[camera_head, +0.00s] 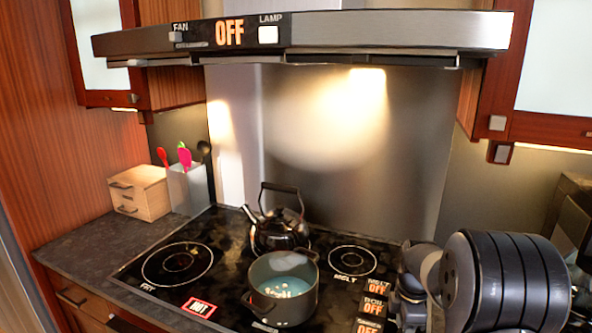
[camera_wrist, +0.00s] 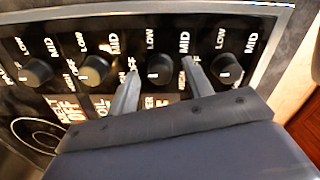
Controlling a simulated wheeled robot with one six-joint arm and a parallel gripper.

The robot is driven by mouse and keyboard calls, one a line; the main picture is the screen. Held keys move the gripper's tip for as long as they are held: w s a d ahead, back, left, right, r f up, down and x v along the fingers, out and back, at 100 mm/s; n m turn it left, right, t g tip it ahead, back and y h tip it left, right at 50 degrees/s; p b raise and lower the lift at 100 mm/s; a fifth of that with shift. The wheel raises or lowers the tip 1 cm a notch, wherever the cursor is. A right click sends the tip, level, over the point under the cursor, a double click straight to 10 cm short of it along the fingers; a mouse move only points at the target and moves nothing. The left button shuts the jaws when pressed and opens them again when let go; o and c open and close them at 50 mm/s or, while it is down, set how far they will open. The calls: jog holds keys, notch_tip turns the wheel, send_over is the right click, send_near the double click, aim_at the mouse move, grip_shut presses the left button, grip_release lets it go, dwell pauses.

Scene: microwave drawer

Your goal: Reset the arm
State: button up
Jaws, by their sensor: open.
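My gripper (camera_wrist: 160,80) is open in the wrist view. Its two grey fingers point toward a row of black stove knobs, with one knob (camera_wrist: 160,68) showing between the fingertips. I cannot tell whether the fingers touch that knob. Another knob (camera_wrist: 96,70) lies left of the fingers and a further knob (camera_wrist: 227,69) lies to the right. In the head view my arm (camera_head: 490,280) is at the lower right, in front of the stove's right side, and the fingers are hidden there.
A dark pot (camera_head: 284,300) with pale contents and a black kettle (camera_head: 280,225) stand on the stovetop (camera_head: 215,232). A steel range hood (camera_head: 400,30) hangs above. A wooden drawer box (camera_head: 140,190) and a utensil holder (camera_head: 188,190) stand on the left counter (camera_head: 85,245).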

dwell(0.4)
notch_tip(320, 180, up, 10)
jog(key=r, duration=0.1)
notch_tip(320, 180, down, 11)
jog(key=shift+f, duration=0.15)
jog(key=shift+m, duration=0.9)
jog(key=m, duration=0.3)
jog(key=shift+m, duration=0.4)
jog(key=m, duration=1.2)
jog(key=shift+b, duration=0.4)
jog(key=m, duration=0.6)
jog(key=shift+b, duration=0.3)
jog(key=shift+r, duration=0.2)
